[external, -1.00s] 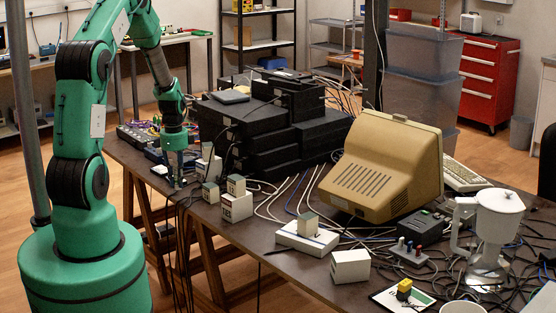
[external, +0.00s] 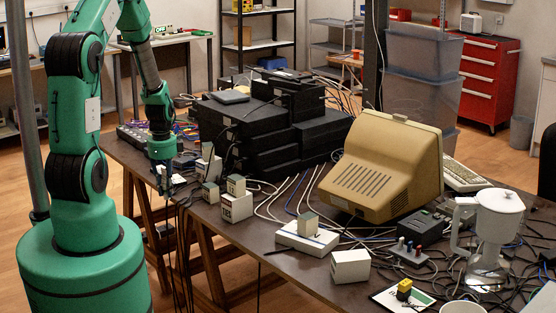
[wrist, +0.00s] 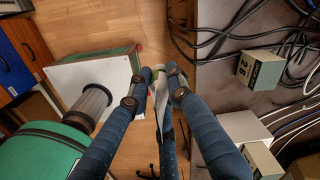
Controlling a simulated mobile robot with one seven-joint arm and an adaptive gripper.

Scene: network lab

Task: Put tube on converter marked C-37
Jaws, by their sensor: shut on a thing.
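My gripper (external: 163,186) is over the left edge of the dark table in the external view. In the wrist view my gripper (wrist: 156,82) has its blue fingers closed around a slim whitish, greenish-ended piece, which looks like the tube (wrist: 168,67). It is partly hidden by the fingers. A pale box with a green face (wrist: 259,70) lies right of my gripper in the wrist view; its marking seems to end in 26. I cannot read C-37 on any.
A white box with a smaller box on top (external: 236,206) stands right of my gripper. Black stacked units (external: 262,135) stand behind. A beige monitor (external: 385,165) is further right. Loose cables (wrist: 235,35) cover much of the table near its edge. Floor shows left of the table.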

